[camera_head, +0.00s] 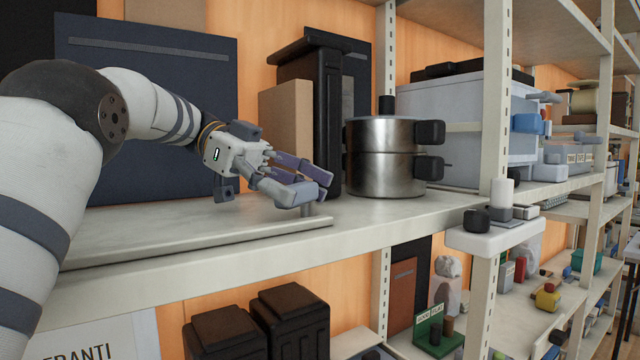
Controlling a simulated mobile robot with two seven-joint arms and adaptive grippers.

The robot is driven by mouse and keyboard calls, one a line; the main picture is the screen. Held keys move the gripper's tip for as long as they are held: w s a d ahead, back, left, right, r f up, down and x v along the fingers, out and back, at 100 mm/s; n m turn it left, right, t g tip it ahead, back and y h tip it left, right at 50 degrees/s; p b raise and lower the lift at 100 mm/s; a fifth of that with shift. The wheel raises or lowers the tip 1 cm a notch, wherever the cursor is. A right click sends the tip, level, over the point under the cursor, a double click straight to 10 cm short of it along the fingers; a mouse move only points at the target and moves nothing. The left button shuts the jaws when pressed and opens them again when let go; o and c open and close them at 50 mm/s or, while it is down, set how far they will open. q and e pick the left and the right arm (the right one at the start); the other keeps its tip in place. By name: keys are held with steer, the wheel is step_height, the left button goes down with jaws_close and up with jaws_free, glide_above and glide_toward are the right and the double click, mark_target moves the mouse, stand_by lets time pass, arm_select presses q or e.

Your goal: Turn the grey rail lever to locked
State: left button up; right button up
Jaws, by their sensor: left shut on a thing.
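A grey rail (210,238) runs along the front of the upper shelf. A short grey post (307,210), which looks like part of the rail lever, stands at the rail's right end. My left gripper (313,184) is right above this post, reaching in from the left with its fingers pointing right. It is shut on the lever, and its fingers hide most of it, so I cannot tell which way the lever is turned. No lock mark is readable. My right gripper is not in view.
Two stacked steel pots (382,160) with black handles stand on the shelf (400,208) just right of the gripper. A tall black object (330,120) and a cardboard box (285,120) stand behind it. A shelf upright (494,120) rises further right.

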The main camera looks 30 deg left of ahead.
arm_select(q)
steer(key=shift+f, duration=0.1)
stand_by(0.3)
steer(key=o, duration=2)
steer(key=shift+c, duration=0.2)
